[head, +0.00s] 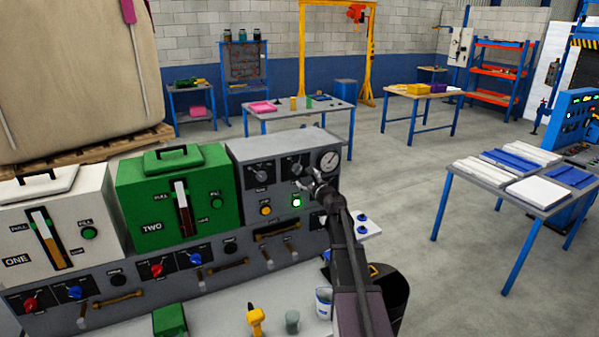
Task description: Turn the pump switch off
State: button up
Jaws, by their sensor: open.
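A grey control box (240,150) stands at the right end of the bench panel. Its front has two dark rotary knobs, a left one (260,173) and a right one (295,167). The labels are too small to read, so I cannot tell which is the pump switch. Below them are an amber button (265,210) and a lit green button (297,202). A round gauge (329,160) sits at the upper right. My gripper (303,181) is open in front of the box, just below and right of the right knob; I cannot tell whether it touches. It hides part of the lower right front.
A green tank marked TWO (135,200) and a white tank marked ONE (92,225) stand left of the box. Lower panels carry red and blue knobs and brass handles.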

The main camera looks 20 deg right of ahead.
aim_at(300, 171)
jog(key=shift+w+a, duration=0.15)
jog(key=shift+w, duration=3.25)
jog(key=c, duration=1.1)
